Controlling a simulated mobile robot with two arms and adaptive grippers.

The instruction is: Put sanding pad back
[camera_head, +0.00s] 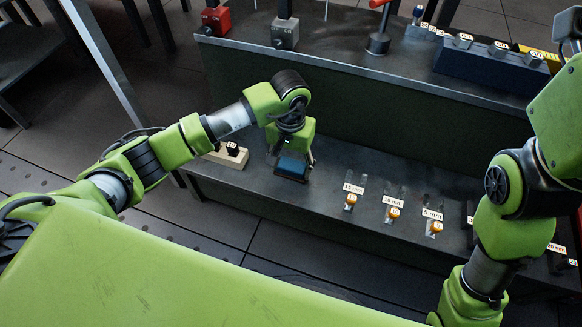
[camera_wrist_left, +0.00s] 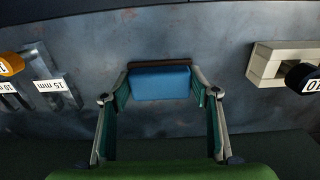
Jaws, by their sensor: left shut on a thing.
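The sanding pad (camera_head: 291,167) is a blue block with a dark brown edge. In the head view it is at the lower shelf, directly below my left gripper (camera_head: 290,158). In the left wrist view the blue pad (camera_wrist_left: 160,83) is between the two fingertips of my left gripper (camera_wrist_left: 160,92), with its brown edge on the far side. The gripper is shut on the pad. The pad is at or just above the shelf surface; I cannot tell whether it touches. My right arm shows at the right of the head view, but its gripper is not visible.
A beige holder (camera_head: 229,155) with a dark knob stands left of the pad on the lower shelf (camera_head: 325,205). To the right are orange-tipped pieces by the labels 15 mm (camera_head: 354,188), 10 mm (camera_head: 394,199) and 5 mm (camera_head: 432,214). The upper shelf (camera_head: 345,65) holds several tools and blocks.

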